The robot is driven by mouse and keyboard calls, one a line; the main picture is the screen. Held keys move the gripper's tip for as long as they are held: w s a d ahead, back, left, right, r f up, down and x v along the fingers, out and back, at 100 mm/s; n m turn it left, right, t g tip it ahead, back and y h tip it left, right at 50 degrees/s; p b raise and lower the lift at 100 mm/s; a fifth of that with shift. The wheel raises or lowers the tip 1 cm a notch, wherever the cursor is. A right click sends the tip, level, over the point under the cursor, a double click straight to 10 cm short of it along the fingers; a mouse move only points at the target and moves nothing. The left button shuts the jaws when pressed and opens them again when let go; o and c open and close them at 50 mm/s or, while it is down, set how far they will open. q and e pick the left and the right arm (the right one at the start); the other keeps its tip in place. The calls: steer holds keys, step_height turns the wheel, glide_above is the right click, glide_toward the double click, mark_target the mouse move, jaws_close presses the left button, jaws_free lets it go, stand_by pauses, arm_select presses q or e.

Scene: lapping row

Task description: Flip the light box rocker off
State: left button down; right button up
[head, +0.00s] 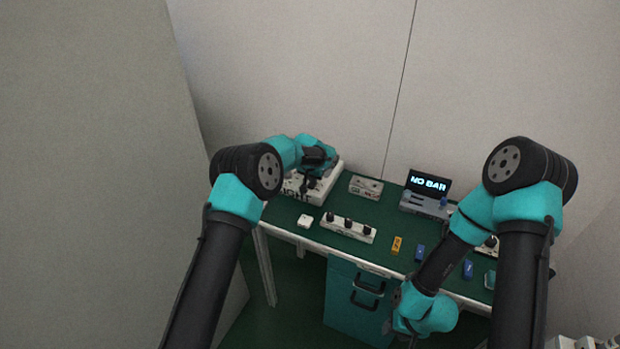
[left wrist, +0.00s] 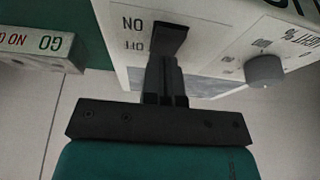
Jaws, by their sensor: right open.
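The white light box (head: 331,185) stands at the back left of the green bench, partly hidden by my left arm. In the left wrist view its panel (left wrist: 215,45) shows a dark rocker (left wrist: 170,40) beside the printed words ON and OFF. My left gripper (left wrist: 165,65) has its two dark fingers together, with the tips at the rocker; whether they touch it I cannot tell. In the head view my left gripper (head: 311,184) is over the box. I cannot tell which way the rocker is tilted. My right gripper (head: 412,340) hangs low in front of the bench, mostly hidden.
A grey knob (left wrist: 264,71) sits on the box panel.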

arm_select(q)
steer(key=shift+s+a+f, duration=0.2)
steer(key=shift+s+f, duration=0.1)
steer(key=shift+s, duration=0.25)
steer(key=shift+s+a+f, duration=0.2)
steer(key=shift+s+f, duration=0.1)
steer(key=shift+s, duration=0.2)
steer(key=shift+r, duration=0.1)
steer(key=w+v, duration=0.1)
steer(key=v, duration=1.3)
steer(key=shift+w+r, duration=0.15)
steer(key=shift+r, duration=0.35)
